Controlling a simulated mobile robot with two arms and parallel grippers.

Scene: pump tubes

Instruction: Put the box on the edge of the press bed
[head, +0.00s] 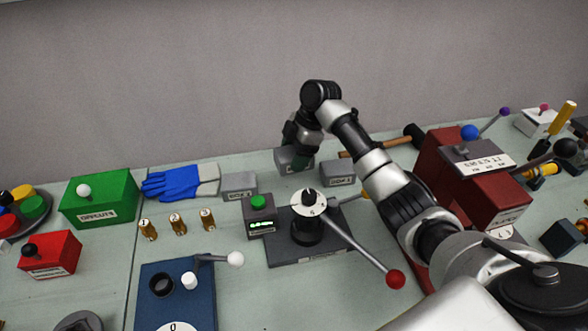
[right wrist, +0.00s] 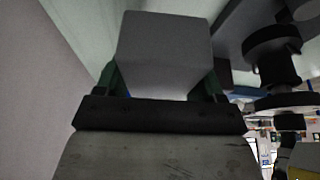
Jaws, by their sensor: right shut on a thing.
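My right gripper (head: 297,145) reaches down behind the press, near the back of the bench. It is shut on a grey box (head: 293,160). In the right wrist view the box (right wrist: 163,50) sits between the two green fingers. I cannot tell whether the box touches the bench. The press has a dark bed plate (head: 290,250), a round column with a white dial (head: 309,203) and a long lever with a red knob (head: 396,280). The held box is behind the bed, apart from it in the picture. My left gripper is not in view.
Two other grey labelled boxes (head: 240,186) (head: 338,173) stand left and right of the held one. A unit with a green button (head: 258,202) is on the bed's left. A hammer (head: 412,136) lies behind. A dark red machine (head: 480,170) stands right.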

